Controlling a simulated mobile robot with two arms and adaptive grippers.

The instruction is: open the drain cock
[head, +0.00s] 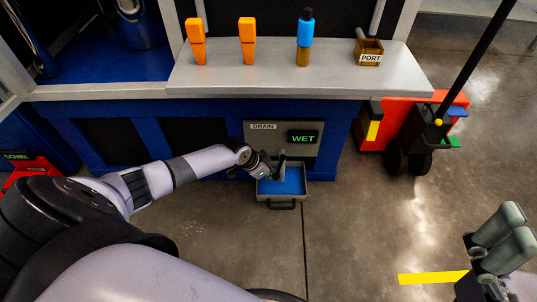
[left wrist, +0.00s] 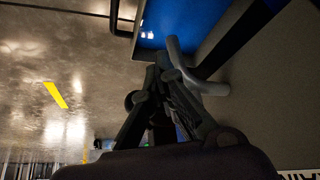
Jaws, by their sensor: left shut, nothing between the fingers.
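The drain panel (head: 255,129) is a grey plate labelled DRAIN on the blue front below the counter. A grey bent pipe or lever (head: 283,160), which looks like the drain cock, stands out from it above a blue-lined tray (head: 290,187). My left gripper (head: 268,172) is at its left side, low at the panel. In the left wrist view the shut, empty fingers (left wrist: 163,65) lie close beside the grey bent piece (left wrist: 200,84); I cannot tell whether they touch.
A display (head: 303,137) on the panel reads WET. The counter (head: 330,82) above holds two orange pieces, a blue-topped bottle (head: 304,38) and a wooden PORT box (head: 369,51). A red wheeled unit (head: 400,120) stands at right. The floor in front is clear.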

